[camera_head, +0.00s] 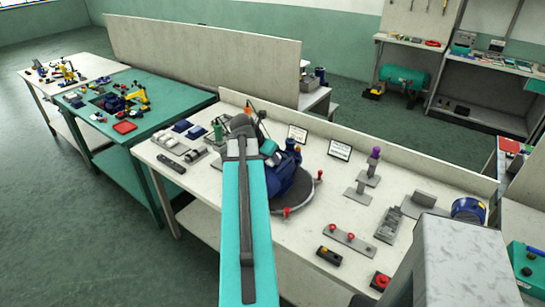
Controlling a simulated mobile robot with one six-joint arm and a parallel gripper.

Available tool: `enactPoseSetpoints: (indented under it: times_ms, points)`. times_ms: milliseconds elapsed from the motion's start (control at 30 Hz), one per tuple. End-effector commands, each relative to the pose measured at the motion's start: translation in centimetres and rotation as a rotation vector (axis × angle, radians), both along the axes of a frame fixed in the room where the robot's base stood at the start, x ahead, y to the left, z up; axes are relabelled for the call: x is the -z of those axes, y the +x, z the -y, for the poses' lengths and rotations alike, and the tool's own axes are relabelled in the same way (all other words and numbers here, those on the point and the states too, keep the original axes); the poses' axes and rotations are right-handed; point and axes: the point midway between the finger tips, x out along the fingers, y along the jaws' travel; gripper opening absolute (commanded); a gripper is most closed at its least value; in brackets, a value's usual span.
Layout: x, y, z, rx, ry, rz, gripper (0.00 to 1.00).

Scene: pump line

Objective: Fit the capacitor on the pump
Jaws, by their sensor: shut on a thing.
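The dark blue pump (290,190) sits on a round grey turntable (305,203) on the white bench, partly hidden behind my arm. Small upright blue parts with orange-brown tops (294,147) stand at its upper right side; I cannot tell whether one is the capacitor. My teal arm link reaches up the middle of the picture, and its dark wrist end lies over the pump's left side. My gripper's fingers and anything in them are hidden behind the arm.
Red knobs stand around the turntable. To the right are a purple-topped stand (371,167), a plate with red knobs (349,241), a grey block fixture (389,224) and a red button box (380,281). Two sign cards (340,150) stand behind. Trays of parts (185,139) lie left.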

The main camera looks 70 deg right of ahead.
Motion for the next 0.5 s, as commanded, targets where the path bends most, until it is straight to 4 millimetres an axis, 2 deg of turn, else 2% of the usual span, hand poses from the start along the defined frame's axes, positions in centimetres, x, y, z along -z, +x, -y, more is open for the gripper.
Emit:
enactPoseSetpoints:
  times_ms: [500]
  points:
    - [-0.15, -0.34, -0.03, 0.000, -0.002, -0.001, 0.07]
